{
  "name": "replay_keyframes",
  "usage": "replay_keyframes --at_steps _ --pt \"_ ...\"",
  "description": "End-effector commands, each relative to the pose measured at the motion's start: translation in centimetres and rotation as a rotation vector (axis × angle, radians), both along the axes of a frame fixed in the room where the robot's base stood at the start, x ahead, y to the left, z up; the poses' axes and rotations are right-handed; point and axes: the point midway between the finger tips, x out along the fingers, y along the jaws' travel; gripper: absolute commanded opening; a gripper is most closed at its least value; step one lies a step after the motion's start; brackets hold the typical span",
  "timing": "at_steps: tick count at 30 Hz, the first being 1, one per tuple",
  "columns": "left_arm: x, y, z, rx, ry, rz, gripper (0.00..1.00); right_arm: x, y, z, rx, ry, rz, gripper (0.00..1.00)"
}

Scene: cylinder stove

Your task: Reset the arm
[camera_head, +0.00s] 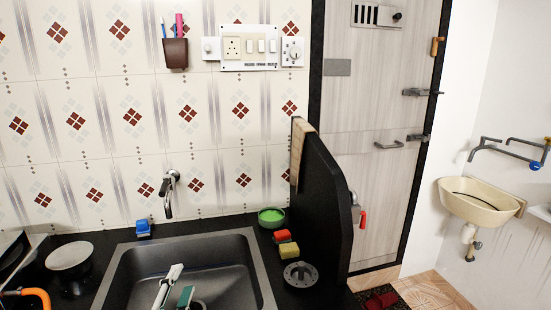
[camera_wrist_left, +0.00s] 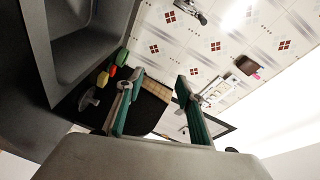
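My left gripper (camera_head: 181,284) is low in the head view, over the dark sink (camera_head: 254,270). Its two fingers point up the picture, one pale and one showing a green pad. In the left wrist view the left gripper (camera_wrist_left: 158,85) has its green-padded fingers spread well apart with nothing between them. My right gripper shows in neither view.
A black counter carries a blue item (camera_head: 143,228), a green bowl (camera_head: 271,217), red and yellow sponges (camera_head: 289,249) and a round drain piece (camera_head: 300,274). A tap (camera_head: 169,194) is above the sink. A black partition (camera_head: 320,200) stands to the right.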

Motion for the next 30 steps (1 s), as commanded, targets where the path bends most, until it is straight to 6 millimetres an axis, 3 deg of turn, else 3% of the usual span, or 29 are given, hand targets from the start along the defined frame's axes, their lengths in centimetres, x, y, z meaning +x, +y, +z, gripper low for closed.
replay_keyframes --at_steps 1,3,6,12,24,30 --pt "-1.5 2.2 -2.5 -0.05 0.085 0.064 0.37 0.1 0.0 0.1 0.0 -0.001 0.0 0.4" --pt "-3.7 5.0 -5.7 -0.111 0.198 0.153 0.37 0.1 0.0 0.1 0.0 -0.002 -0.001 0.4" --pt "-7.3 8.2 -9.5 -0.177 0.338 0.265 0.37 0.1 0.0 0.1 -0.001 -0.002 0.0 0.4" --pt "-12.5 11.7 -13.6 -0.243 0.506 0.402 0.37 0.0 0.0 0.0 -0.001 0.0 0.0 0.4" --pt "-21.0 15.6 -17.9 -0.301 0.724 0.579 0.37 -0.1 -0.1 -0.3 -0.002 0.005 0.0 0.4" --pt "-19.7 13.0 -21.4 -0.383 0.716 0.506 0.37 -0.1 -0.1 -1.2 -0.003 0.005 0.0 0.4"
